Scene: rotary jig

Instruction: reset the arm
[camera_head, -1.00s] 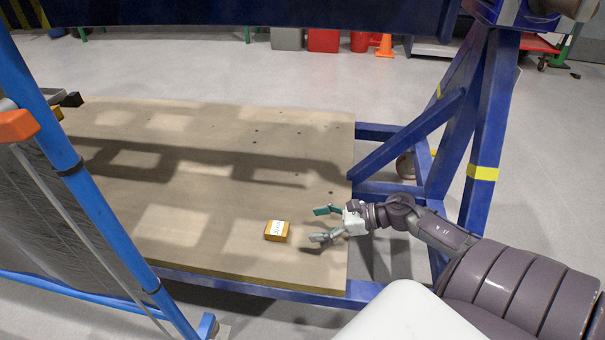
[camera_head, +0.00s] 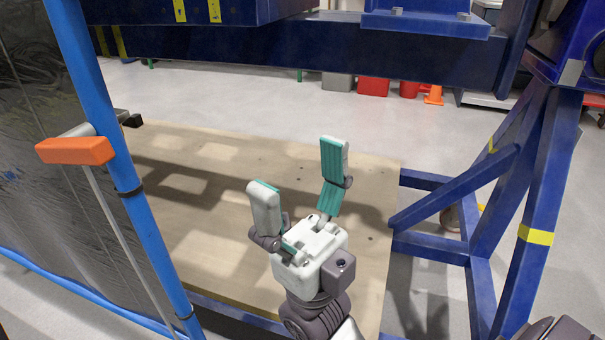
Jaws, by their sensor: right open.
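My right gripper (camera_head: 298,168) is large in the middle of the head view, raised in front of the wooden platform. Its two fingers with green pads point up and stand wide apart, with nothing between them. Its white palm and grey wrist come in from the bottom of the view. The wooden platform (camera_head: 215,245) lies behind and below it. The small yellow box is not visible now; the gripper covers part of the platform. My left gripper is not in view.
The blue steel frame (camera_head: 515,225) of the jig stands at the right, and a blue beam (camera_head: 290,47) crosses the top. A blue post (camera_head: 105,135) with an orange handle (camera_head: 75,151) and dark mesh stands at the left. An orange cone (camera_head: 433,95) stands far back.

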